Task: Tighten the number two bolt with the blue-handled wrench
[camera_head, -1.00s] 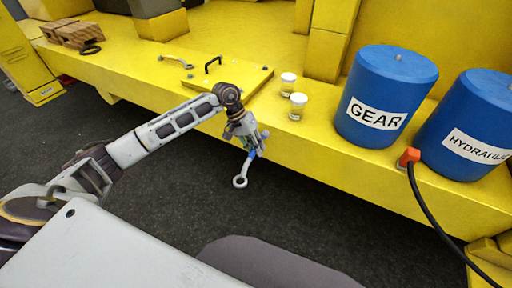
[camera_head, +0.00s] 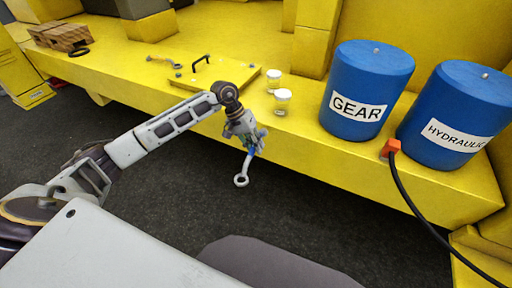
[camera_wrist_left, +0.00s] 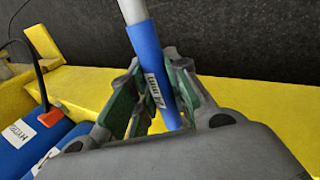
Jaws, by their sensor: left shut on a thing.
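My left gripper (camera_head: 246,146) is shut on the blue handle of the wrench (camera_head: 241,180). The wrench hangs down with its ring end lowest, in front of the yellow ledge and over the dark floor. In the left wrist view the blue handle (camera_wrist_left: 153,68) sits between the green finger pads of the left gripper (camera_wrist_left: 160,105), and a pale shaft runs on past it. The number two bolt cannot be made out; small bolt-like pieces near the yellow plate (camera_head: 212,84) are too small to read. My right gripper is not in view.
An orange connector (camera_head: 390,148) trails a black cable. Wooden blocks (camera_head: 60,36) lie far left. Dark floor (camera_head: 330,220) is clear.

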